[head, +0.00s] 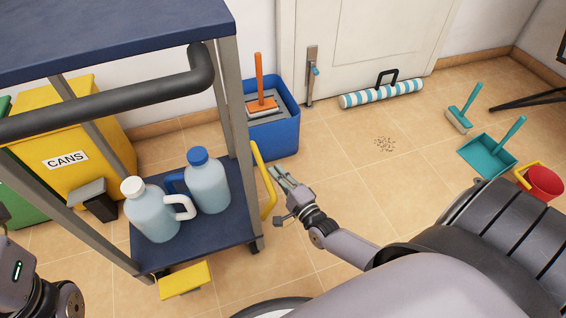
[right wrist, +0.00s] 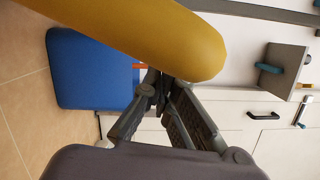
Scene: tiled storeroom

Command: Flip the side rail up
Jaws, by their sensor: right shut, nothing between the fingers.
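The side rail is a yellow bar (head: 268,185) on the right side of the blue-shelved cart (head: 232,218). It slopes downward outside the lower shelf, with its bend low and near the cart's leg. My right gripper (head: 278,173) is shut and empty, just to the right of the rail. In the right wrist view the rail (right wrist: 150,35) crosses the top, and the shut fingertips (right wrist: 166,78) are close under its rounded end. I cannot tell whether they touch. Only part of my left arm shows at the lower left edge; its fingers are out of view.
Two jugs (head: 207,188) stand on the lower shelf. A yellow pedal (head: 185,280) sticks out at the cart's front. A blue bin (head: 275,138) with an orange-handled brush stands behind the rail. Tiled floor right of my gripper is clear up to a teal dustpan (head: 487,155).

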